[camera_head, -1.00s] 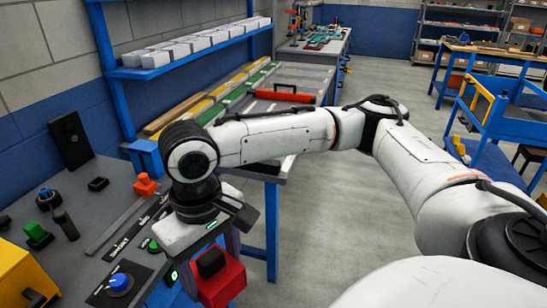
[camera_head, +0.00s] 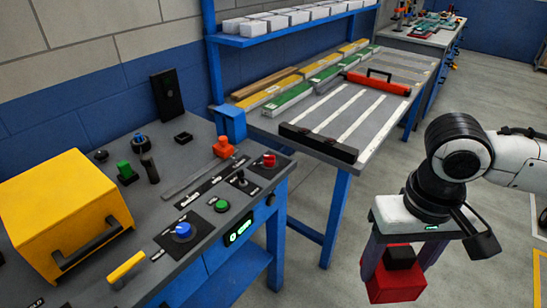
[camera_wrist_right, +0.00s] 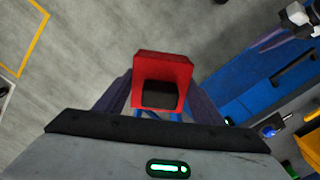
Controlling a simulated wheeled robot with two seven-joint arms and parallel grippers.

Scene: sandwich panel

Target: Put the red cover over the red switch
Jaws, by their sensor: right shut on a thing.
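The red cover (camera_head: 396,284) is a red box with a black block on one face. My right gripper (camera_head: 402,262) is shut on it and holds it over open floor, right of the panel desk and apart from it. In the right wrist view, the cover (camera_wrist_right: 163,67) sits between the two dark fingers (camera_wrist_right: 160,95). The red switch (camera_head: 269,159) is a small red knob on a black plate at the right end of the desk's panel, uncovered.
The grey panel desk (camera_head: 165,178) carries a blue knob (camera_head: 183,231), a green button (camera_head: 221,205), an orange-red knob piece (camera_head: 223,147) and a yellow box (camera_head: 60,215). A blue-legged workbench (camera_head: 375,125) with a long black bar (camera_head: 317,143) stands behind.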

